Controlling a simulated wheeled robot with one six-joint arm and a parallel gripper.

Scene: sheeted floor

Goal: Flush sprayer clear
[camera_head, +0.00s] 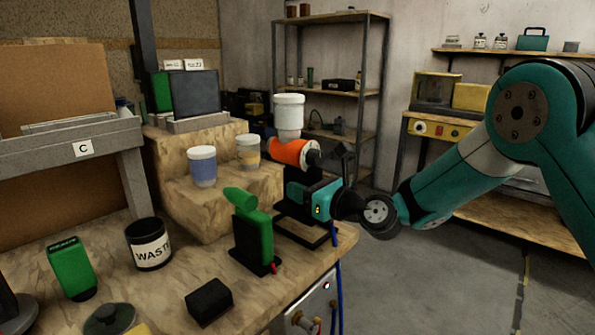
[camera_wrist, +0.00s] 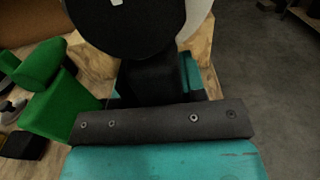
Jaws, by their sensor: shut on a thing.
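The sprayer (camera_head: 293,152) has an orange body, a white cup (camera_head: 289,115) on top and a dark front end to the right. It stands above the bench's right edge. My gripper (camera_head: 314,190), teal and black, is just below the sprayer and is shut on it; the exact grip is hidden. In the wrist view, a dark grip part (camera_wrist: 158,82) rises between the black jaw plate and a large black disc (camera_wrist: 130,18), with a white rounded part at the right. A black WASTE can (camera_head: 150,245) stands on the bench, left of my gripper.
A green upright device (camera_head: 252,232) stands close left of my gripper, and it shows in the wrist view (camera_wrist: 58,95). Two cups (camera_head: 203,166) (camera_head: 248,152) stand on the wooden step behind. A black block (camera_head: 209,302) lies in front. Blue hose (camera_head: 337,285) hangs at the edge; floor to the right is free.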

